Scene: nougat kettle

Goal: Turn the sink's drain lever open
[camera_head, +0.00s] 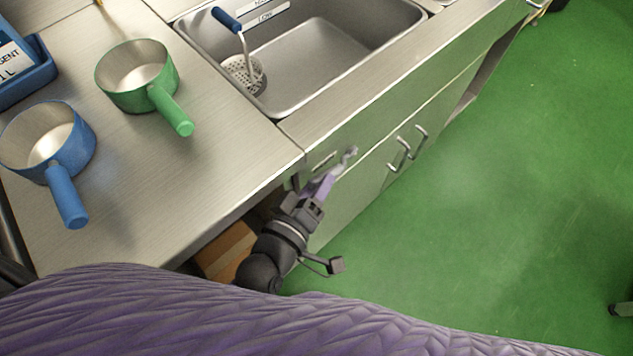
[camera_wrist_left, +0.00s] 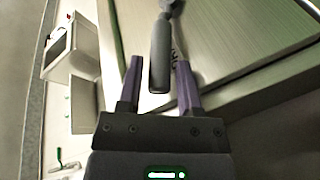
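The drain lever (camera_head: 349,156) is a small grey lever on the front of the sink's steel cabinet, just below the counter edge. In the left wrist view, its dark grey handle (camera_wrist_left: 160,62) hangs between the two purple fingers. My left gripper (camera_head: 325,180) is at the cabinet front. It also shows in the left wrist view (camera_wrist_left: 158,75), open, with a gap on each side of the handle. The steel sink (camera_head: 335,55) is above and behind the lever. The lever's mount is partly unclear. My right gripper is not in view.
A green pot (camera_head: 115,93) and a blue pot (camera_head: 18,145) stand on the counter (camera_head: 190,190) at left, by a blue tray (camera_head: 42,72). A perforated skimmer (camera_head: 242,75) with a blue handle stands in the sink. Green floor (camera_head: 490,200) at right is mostly clear.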

